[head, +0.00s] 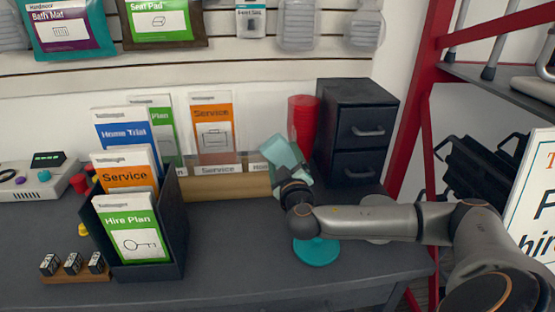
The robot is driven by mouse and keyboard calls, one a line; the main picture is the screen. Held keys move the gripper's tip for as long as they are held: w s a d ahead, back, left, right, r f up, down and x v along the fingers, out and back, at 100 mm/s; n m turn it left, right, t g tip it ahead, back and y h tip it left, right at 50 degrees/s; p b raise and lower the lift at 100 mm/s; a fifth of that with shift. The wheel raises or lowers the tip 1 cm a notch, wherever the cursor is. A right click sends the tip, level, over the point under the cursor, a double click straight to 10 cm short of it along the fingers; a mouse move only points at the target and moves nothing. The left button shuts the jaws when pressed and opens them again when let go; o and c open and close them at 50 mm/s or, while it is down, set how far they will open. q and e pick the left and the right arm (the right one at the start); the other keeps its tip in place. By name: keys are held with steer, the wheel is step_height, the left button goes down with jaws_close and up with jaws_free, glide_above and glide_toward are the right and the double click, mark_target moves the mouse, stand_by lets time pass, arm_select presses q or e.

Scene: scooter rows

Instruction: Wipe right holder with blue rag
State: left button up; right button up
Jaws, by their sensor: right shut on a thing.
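A pale teal-blue rag (287,154) is in my right gripper (285,178), which is shut on it. The rag stands up above the gripper, in front of the wall at the right end of a wooden leaflet holder (230,187). That holder has labelled slots, with an orange Service leaflet (212,130) and a green leaflet (161,118) standing in it. My gripper and the rag hide its right end, so I cannot tell whether the rag touches it. A black tiered leaflet rack (175,225) stands at the left. My left gripper is not in view.
A black two-drawer cabinet (358,133) and red cups (302,125) stand behind my right gripper. A teal disc (316,252) lies below my right arm. Small dark blocks (72,263) sit at the front left. The counter (235,255) between rack and disc is clear.

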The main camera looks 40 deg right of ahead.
steer(key=shift+s+d+r, duration=0.1)
steer(key=shift+d+r, duration=0.05)
steer(key=shift+d, duration=0.55)
steer(key=shift+a+r, duration=0.15)
steer(key=shift+a, duration=0.2)
steer(key=shift+s+a+r+b, duration=0.15)
steer(key=shift+a+b, duration=0.15)
steer(key=shift+a, duration=0.15)
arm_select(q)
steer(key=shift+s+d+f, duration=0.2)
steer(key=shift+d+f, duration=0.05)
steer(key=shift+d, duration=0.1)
arm_select(e)
steer(key=shift+a, duration=0.1)
